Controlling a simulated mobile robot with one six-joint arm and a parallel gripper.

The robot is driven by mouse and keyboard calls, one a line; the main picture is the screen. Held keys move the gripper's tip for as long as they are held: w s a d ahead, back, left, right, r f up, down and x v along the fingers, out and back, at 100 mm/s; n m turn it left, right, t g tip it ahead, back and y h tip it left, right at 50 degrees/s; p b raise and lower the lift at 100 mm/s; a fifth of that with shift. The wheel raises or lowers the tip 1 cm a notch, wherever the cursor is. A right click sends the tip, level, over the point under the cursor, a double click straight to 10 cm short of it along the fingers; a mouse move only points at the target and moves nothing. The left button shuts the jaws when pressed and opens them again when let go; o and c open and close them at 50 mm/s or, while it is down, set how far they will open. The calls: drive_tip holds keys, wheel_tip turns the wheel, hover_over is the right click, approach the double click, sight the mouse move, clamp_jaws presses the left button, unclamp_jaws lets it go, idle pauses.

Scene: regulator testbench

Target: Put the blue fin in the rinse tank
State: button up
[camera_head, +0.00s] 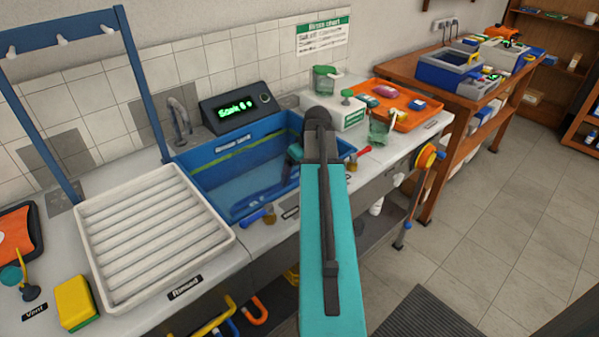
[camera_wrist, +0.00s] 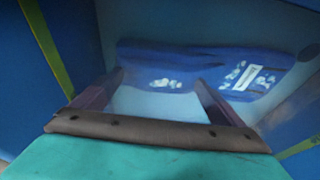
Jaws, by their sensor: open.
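The blue fin (camera_wrist: 205,65), dark blue with white markings, lies inside the blue-walled rinse tank (camera_wrist: 285,145), over its pale floor, in the wrist view. My gripper (camera_wrist: 160,80) is open, its two dark fingers pointing down into the tank, with their tips at the fin's near edge. I cannot tell whether they touch it. In the head view the rinse tank (camera_head: 205,163) is a blue basin with a yellow-green line on its inner wall. My teal arm crosses its right end and hides most of the gripper; I cannot make out the fin there.
A white ribbed drain tray (camera_head: 150,235) stands left of the tank, with a yellow sponge (camera_head: 75,302) beside it. A display box (camera_head: 240,107) and a tap (camera_head: 180,118) stand behind the tank. An orange tray (camera_head: 400,112) with small items lies to the right.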

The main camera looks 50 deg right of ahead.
drive_tip(key=shift+r, duration=0.1)
drive_tip(key=v, duration=1.2)
idle(0.9)
